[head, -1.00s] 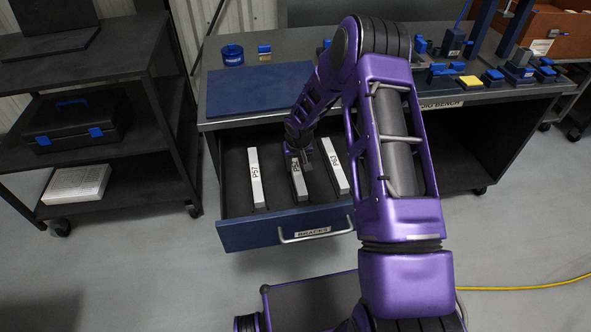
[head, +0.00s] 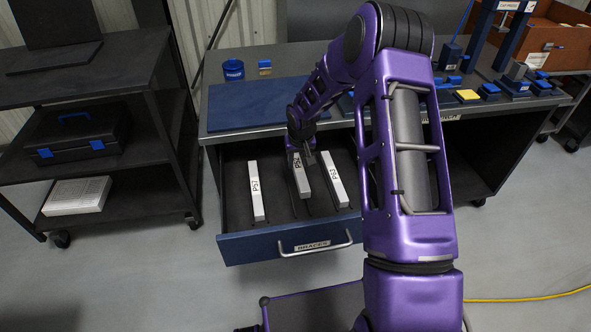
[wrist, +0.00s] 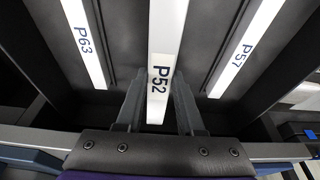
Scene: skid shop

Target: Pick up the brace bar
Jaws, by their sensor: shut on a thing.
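Three white brace bars lie side by side at the open drawer (head: 231,250). The middle bar, marked P52 (head: 303,184), is between the fingers of my gripper (head: 302,160) and appears raised a little above the drawer floor. In the wrist view the P52 bar (wrist: 166,40) runs straight between the two dark fingers of my gripper (wrist: 158,103), which are shut on it. The bar marked P57 (head: 257,198) lies on the left and the bar marked P63 (head: 335,181) on the right. Both rest in the drawer, apart from my gripper.
The drawer's front handle (head: 316,244) faces me. A dark shelf unit (head: 120,60) stands left. A yellow cable (head: 530,298) lies on the floor at right.

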